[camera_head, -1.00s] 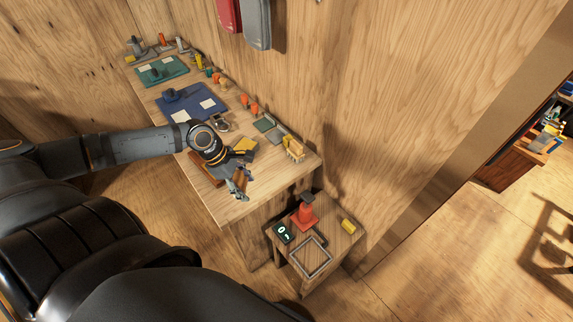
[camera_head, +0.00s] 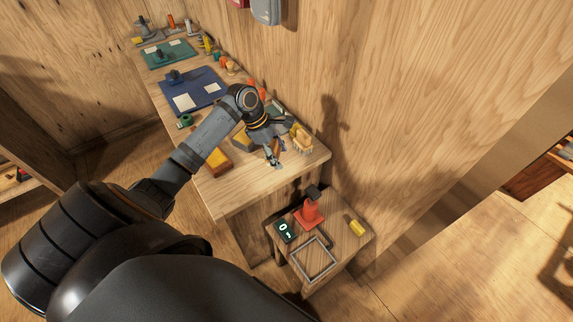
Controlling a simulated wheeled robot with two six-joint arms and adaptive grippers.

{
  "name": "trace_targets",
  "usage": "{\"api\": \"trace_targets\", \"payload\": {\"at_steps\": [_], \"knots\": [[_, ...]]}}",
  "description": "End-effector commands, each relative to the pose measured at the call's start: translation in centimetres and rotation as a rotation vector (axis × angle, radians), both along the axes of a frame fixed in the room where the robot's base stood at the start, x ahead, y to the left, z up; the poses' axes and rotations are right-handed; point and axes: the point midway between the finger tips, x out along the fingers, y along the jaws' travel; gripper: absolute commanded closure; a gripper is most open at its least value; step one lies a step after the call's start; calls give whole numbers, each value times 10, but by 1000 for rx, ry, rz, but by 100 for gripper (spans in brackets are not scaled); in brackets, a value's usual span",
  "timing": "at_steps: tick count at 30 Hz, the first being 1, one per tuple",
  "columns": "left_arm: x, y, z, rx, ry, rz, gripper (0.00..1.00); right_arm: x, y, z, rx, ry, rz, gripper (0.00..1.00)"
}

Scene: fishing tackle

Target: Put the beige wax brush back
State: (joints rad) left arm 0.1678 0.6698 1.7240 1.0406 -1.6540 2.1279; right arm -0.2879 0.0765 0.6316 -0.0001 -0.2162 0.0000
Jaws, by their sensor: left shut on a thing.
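My left gripper (camera_head: 273,158) is over the near end of the wooden bench, shut on a small brown thing that its fingers mostly hide. I cannot tell from its shape whether this is the beige wax brush. A beige block with tooth-like parts (camera_head: 302,139) stands on the bench by the wall, just right of the gripper. Whether the gripper touches the bench or that block is not clear. My right gripper is not in view.
The bench (camera_head: 240,192) also holds a yellow-and-brown block (camera_head: 216,162), a blue mat (camera_head: 205,88) and a green mat (camera_head: 180,58). A low stool (camera_head: 343,250) beside it carries an orange-red stand (camera_head: 310,212), a square frame (camera_head: 314,262) and a yellow block (camera_head: 356,227). The bench's front corner is bare.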

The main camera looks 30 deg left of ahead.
Motion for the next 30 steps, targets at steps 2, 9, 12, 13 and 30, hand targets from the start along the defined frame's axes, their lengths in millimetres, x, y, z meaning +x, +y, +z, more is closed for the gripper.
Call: {"api": "trace_targets", "payload": {"at_steps": [2,9,12,13,30], "knots": [[14,-4,-20,-7,5,2,77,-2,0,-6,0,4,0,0],[33,-6,-43,1,4,0,77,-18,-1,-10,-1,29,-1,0],[33,-5,-44,1,4,0,77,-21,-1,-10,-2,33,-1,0],[34,-6,-45,0,4,1,77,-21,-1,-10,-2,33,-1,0],[37,-7,-82,1,6,0,77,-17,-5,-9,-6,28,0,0]]}}
